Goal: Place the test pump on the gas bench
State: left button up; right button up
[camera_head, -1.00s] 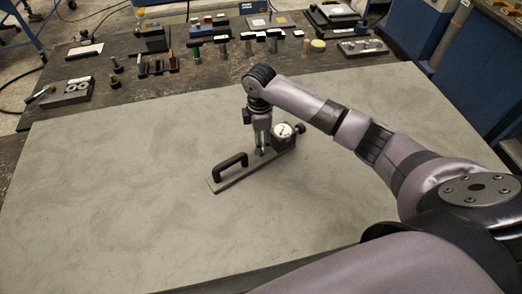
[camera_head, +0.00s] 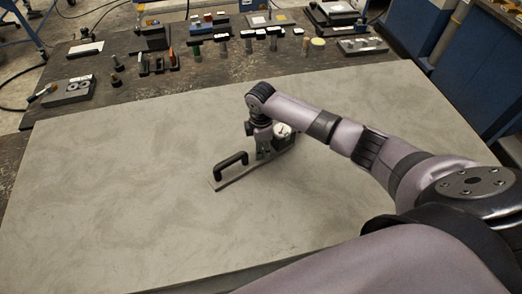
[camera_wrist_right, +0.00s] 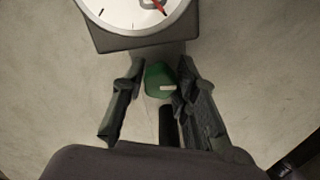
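The test pump is a flat grey base plate (camera_head: 238,174) with a black arched handle (camera_head: 231,163) at its near left end and a round white dial gauge (camera_head: 283,130) near its far right end. It lies on the large grey tabletop (camera_head: 120,190). My right gripper (camera_head: 263,151) points down over the pump between handle and gauge. In the right wrist view, its open fingers (camera_wrist_right: 160,82) stand either side of a green part (camera_wrist_right: 158,76), below the gauge face (camera_wrist_right: 135,12). I cannot tell whether the right finger touches the green part. My left gripper is out of view.
A dark table behind (camera_head: 215,70) carries several small tools and blocks, and a grey block with round fittings (camera_head: 68,91) at its left. Blue cabinets (camera_head: 415,28) stand at the right. The grey tabletop around the pump is clear. I cannot tell which surface is the gas bench.

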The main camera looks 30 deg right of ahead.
grip_shut()
jog(key=shift+r, duration=0.1)
dwell(0.5)
